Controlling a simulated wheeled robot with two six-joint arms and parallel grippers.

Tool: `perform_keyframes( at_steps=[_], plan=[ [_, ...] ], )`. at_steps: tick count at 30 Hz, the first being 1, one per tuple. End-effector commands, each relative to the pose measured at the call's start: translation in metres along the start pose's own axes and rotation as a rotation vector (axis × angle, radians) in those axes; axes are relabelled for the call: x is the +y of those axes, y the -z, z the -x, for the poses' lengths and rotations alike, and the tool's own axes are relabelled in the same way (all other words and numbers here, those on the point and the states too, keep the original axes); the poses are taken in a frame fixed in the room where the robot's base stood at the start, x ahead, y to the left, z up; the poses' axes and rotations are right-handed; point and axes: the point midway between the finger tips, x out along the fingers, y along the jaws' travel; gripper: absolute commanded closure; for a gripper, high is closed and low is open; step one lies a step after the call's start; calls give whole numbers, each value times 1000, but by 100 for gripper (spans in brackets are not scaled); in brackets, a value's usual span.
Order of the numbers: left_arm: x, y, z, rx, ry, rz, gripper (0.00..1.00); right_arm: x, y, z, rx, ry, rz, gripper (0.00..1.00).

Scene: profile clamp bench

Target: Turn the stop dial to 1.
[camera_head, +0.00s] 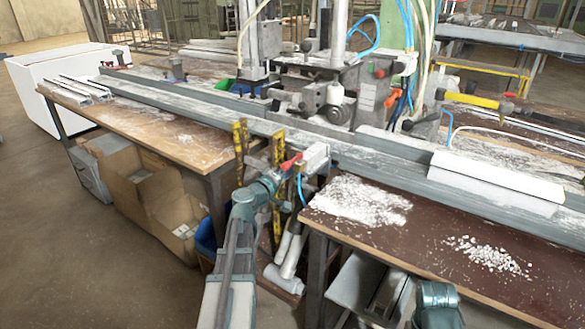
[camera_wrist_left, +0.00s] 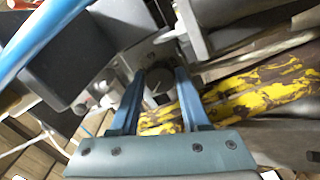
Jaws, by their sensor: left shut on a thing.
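The stop dial (camera_wrist_left: 158,84) is a small dark round knob on a grey plate (camera_wrist_left: 150,58). It sits between the fingertips of my left gripper (camera_wrist_left: 159,76) in the left wrist view. The two blue fingers are shut on the dial from both sides. Marks on the plate are too small to read, so I cannot tell the dial's setting. In the head view my left gripper (camera_head: 281,175) reaches the front of the clamp bench, beside a red lever (camera_head: 290,163); the dial is too small to make out there.
Yellow worn bars (camera_wrist_left: 260,95) run close to the right of my left fingers, and a dark box (camera_wrist_left: 85,55) and blue hose (camera_wrist_left: 35,40) lie to their left. A long grey rail (camera_head: 400,170) crosses the bench. White chips (camera_head: 490,254) lie on the brown tabletop (camera_head: 400,240).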

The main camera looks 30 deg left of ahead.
Motion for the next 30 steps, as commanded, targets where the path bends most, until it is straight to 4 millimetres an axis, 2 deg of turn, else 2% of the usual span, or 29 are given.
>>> perform_keyframes(
  at_steps=[9, 21, 22, 27, 30],
  plan=[
    [0, -1, 1, -2, 1, -66, 100, 0, 0, 0, 0, 0, 0, 50],
    [0, -1, 1, -2, 1, -70, 100, 0, 0, 0, 0, 0, 0, 50],
    [0, -1, 1, -2, 1, -70, 52, 0, 0, 0, 0, 0, 0, 50],
    [0, -1, 1, -1, 1, -69, 24, 0, 0, 0, 0, 0, 0, 50],
    [0, -1, 1, -1, 1, -68, 24, 0, 0, 0, 0, 0, 0, 50]
  ],
)
